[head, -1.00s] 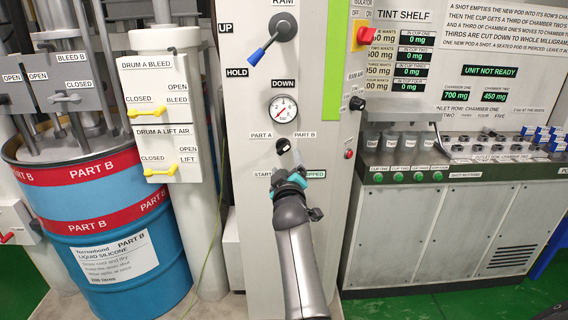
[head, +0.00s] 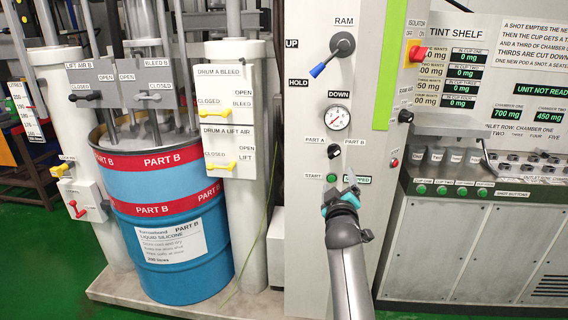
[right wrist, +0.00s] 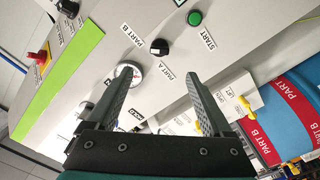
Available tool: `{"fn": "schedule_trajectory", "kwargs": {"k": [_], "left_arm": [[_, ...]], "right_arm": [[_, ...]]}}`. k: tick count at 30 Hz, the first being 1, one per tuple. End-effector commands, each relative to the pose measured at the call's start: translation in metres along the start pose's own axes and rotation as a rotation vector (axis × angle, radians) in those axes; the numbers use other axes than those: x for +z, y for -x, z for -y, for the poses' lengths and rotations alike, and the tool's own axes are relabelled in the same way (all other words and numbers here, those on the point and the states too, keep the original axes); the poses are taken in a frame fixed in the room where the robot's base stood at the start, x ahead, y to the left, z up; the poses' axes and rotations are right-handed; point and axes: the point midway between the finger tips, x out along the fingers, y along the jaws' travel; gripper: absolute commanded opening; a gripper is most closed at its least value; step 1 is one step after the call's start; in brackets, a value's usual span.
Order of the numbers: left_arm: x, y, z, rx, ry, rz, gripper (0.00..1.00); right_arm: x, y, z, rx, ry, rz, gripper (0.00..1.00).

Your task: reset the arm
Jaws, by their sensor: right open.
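My right arm (head: 350,265) reaches up from the bottom of the head view. Its gripper (head: 347,182) is in front of the grey panel, just below the black PART A / PART B selector knob (head: 334,151) and beside the green START button (head: 331,192). In the right wrist view the two fingers of the gripper (right wrist: 160,82) stand wide apart with nothing between them. There the selector knob (right wrist: 158,47) and the green button (right wrist: 194,18) lie beyond the fingertips, apparently clear of them. My left gripper is not in view.
The blue-handled RAM lever (head: 342,44) and a gauge (head: 336,118) are above on the panel. The blue PART B drum (head: 170,215) stands at left between white columns. The tint shelf (head: 460,124) and its buttons are at right.

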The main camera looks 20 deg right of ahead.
Motion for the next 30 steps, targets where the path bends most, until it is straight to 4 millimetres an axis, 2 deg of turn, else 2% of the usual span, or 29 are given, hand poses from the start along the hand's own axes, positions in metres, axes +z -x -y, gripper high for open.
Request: {"fn": "schedule_trajectory", "kwargs": {"k": [4,7,8,11,12,14,15,18,20,21,25,29,30], "left_arm": [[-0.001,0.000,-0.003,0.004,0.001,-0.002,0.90],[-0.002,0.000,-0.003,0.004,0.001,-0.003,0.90],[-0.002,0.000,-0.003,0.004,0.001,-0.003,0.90],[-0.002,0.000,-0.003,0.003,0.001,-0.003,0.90],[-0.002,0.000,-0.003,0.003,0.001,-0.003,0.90],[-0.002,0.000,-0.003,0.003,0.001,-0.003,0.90],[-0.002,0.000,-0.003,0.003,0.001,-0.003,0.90],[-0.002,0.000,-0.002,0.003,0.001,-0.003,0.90],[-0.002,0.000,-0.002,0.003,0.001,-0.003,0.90],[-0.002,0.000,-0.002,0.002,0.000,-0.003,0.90],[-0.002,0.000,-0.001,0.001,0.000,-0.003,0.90],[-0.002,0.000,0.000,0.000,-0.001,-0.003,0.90],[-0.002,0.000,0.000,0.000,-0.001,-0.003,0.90]], "right_arm": [[0.002,0.001,0.004,-0.007,0.000,0.002,0.85],[0.013,0.005,0.026,-0.055,-0.003,0.015,0.85],[0.019,0.008,0.037,-0.079,-0.005,0.022,0.85],[0.048,0.025,0.089,-0.191,-0.018,0.059,0.85],[0.063,0.036,0.113,-0.244,-0.025,0.081,0.85],[0.087,0.055,0.149,-0.323,-0.036,0.117,0.85],[0.104,0.070,0.171,-0.374,-0.044,0.145,0.85],[0.147,0.111,0.220,-0.492,-0.061,0.220,0.85],[0.174,0.139,0.245,-0.559,-0.070,0.271,0.85],[0.192,0.160,0.261,-0.602,-0.075,0.306,0.85],[0.250,0.231,0.300,-0.728,-0.089,0.434,0.85],[0.307,0.310,0.325,-0.836,-0.094,0.573,0.85],[0.324,0.336,0.329,-0.866,-0.094,0.618,0.85]]}}
